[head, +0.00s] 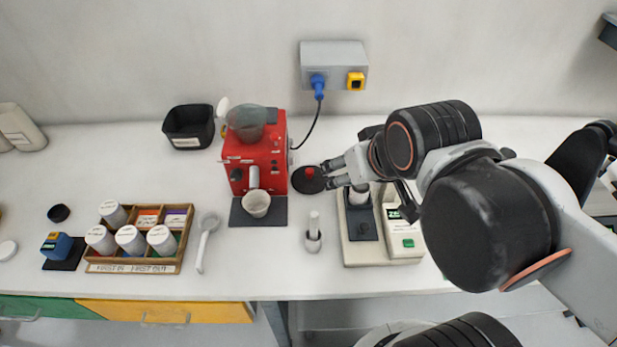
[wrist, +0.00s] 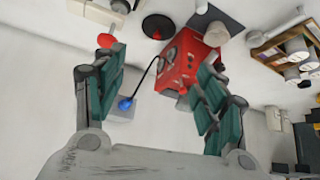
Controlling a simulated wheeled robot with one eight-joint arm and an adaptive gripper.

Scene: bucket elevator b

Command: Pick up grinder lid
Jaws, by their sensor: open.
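The grinder lid (head: 307,182) is a flat black disc with a red knob on top. It lies on the white counter just right of the red grinder (head: 262,160). In the wrist view, a dark round disc that looks like the lid (wrist: 158,26) is beyond the fingertips, beside the red grinder (wrist: 190,58). My gripper (head: 332,173) is open and empty, with its fingers pointing left at the lid, close to its right edge. Whether a finger touches the lid cannot be told.
A scale-like device (head: 362,250) stands right of the lid, under my arm. A small white holder with a brush-like tool (head: 313,238) stands in front. A blue plug (head: 318,85) with a black cable hangs behind. A wooden rack of jars (head: 140,240) is at the left.

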